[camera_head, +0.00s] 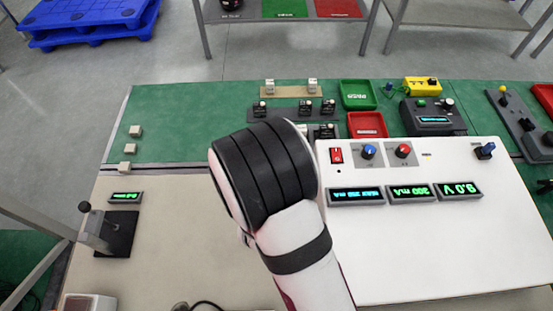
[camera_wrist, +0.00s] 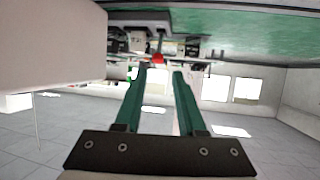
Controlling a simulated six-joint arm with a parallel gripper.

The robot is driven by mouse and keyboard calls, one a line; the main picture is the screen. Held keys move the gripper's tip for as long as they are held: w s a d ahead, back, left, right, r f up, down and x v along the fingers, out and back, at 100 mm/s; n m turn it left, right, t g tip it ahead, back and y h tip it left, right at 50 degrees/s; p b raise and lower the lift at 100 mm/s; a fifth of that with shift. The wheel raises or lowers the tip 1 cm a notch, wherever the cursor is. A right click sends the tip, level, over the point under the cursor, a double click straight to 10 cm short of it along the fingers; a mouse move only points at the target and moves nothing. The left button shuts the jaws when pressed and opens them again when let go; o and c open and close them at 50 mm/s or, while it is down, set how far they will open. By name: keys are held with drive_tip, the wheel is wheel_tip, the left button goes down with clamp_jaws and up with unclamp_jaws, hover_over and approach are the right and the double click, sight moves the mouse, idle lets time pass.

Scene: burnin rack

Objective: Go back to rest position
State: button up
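My gripper (camera_wrist: 160,74) shows in the wrist view as two green fingers on a dark mount. The fingers stand apart, with only background seen between them, so it is open and empty. In the head view my white and black arm rises at the middle front and hides the gripper. The wrist view looks out level across the room, with the underside or edge of the bench at the top. A small red thing (camera_wrist: 158,58) shows beyond the fingertips, too small to identify.
A white control panel (camera_head: 450,260) with lit displays stands to the right of my arm. A green tray (camera_head: 358,95) and a red tray (camera_head: 367,125) lie behind it. Small white blocks (camera_head: 130,148) sit at left, near a lever device (camera_head: 118,228). The beige surface at left is mostly clear.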

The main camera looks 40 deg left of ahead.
drive_tip(key=shift+v, duration=1)
drive_tip(key=w+d+r+m, duration=0.1)
drive_tip(key=w+d+r, duration=0.1)
drive_tip(key=w+d+r+m+h, duration=0.1)
drive_tip(key=w+d+r+m, duration=0.1)
drive_tip(key=w+r, duration=0.1)
drive_tip(key=w+d+r+m+g, duration=0.1)
drive_tip(key=w+d+r, duration=0.1)
drive_tip(key=w, duration=0.1)
drive_tip(key=shift+d+r+m+h, duration=0.2)
drive_tip(key=shift+r+m+h, duration=0.2)
drive_tip(key=s+d+r+m+g+h, duration=0.1)
drive_tip(key=d+r, duration=0.3)
drive_tip(key=d, duration=0.3)
drive_tip(key=s+d+r+m, duration=0.1)
drive_tip(key=d+r+m, duration=0.1)
drive_tip(key=d+r, duration=0.35)
drive_tip(key=s+d+r+m+g+h, duration=0.1)
drive_tip(key=s+d+r, duration=0.15)
drive_tip(key=d, duration=0.65)
drive_tip(key=s+d+m+g+h, duration=0.1)
drive_tip(key=s+d+m+h, duration=0.1)
drive_tip(key=s+d, duration=0.4)
drive_tip(key=s+f+m+g, duration=0.1)
drive_tip(key=s+f+g, duration=0.6)
drive_tip(key=s, duration=0.2)
drive_tip(key=shift+s+a+m, duration=0.15)
drive_tip(key=shift+s+m, duration=0.1)
drive_tip(key=shift+m, duration=0.05)
